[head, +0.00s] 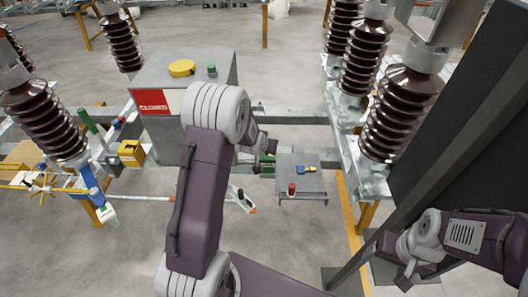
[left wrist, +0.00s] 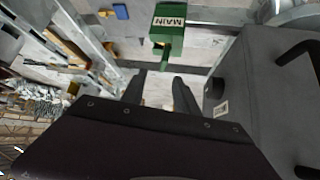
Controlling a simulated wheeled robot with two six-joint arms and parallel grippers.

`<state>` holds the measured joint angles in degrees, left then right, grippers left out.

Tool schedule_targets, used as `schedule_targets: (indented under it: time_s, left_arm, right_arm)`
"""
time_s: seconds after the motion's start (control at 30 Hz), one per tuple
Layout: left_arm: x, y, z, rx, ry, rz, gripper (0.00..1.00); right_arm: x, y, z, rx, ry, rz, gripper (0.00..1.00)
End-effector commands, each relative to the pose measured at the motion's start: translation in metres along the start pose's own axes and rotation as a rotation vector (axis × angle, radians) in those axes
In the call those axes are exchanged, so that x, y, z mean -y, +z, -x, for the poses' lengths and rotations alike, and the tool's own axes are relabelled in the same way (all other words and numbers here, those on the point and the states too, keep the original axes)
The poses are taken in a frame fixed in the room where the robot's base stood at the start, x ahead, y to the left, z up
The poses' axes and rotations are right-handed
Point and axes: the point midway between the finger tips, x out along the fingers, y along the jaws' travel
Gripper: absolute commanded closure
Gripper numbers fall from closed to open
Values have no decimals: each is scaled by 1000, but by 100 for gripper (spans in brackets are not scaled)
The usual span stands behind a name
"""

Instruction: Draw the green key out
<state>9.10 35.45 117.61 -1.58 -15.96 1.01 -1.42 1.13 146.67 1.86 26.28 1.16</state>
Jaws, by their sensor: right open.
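A green block labelled MAIN (left wrist: 168,18) shows at the top of the left wrist view. A narrow green piece, which looks like the green key (left wrist: 166,58), sticks out of it toward my left gripper. My left gripper (left wrist: 160,76) is open and empty. Its two dark fingers point at the block, with the green piece in line with the gap; I cannot tell whether they touch it. In the head view my left arm partly hides the green block (head: 267,168). My right gripper (head: 407,276) is open and empty at the lower right, far from the key.
A grey shelf (head: 313,181) right of the block bears a red-topped piece (head: 291,189) and a blue and yellow piece (head: 306,169). A grey cabinet (head: 222,75) with a red CLOSED sign (head: 152,101) stands behind my left arm.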

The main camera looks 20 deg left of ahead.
Motion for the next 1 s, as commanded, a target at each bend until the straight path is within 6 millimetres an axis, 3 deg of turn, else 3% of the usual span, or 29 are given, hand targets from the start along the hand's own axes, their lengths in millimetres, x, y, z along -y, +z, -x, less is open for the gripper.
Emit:
schedule_targets:
  time_s: [0.27, 0.5, 0.63, 1.0]
  left_arm:
    - [6, 10, -16, 16, -8, 9, 64]
    - [6, 15, -76, 16, -8, 9, 64]
    - [6, 13, -98, 14, -8, 10, 64]
    - [6, 9, -107, 15, -8, 9, 64]
  right_arm:
    - [0, 1, -10, -1, 0, 0, 27]
    - [-1, 4, -42, 0, 0, 0, 27]
    - [-1, 6, -54, 0, 0, 0, 27]
    - [-1, 6, -56, -1, 0, 0, 27]
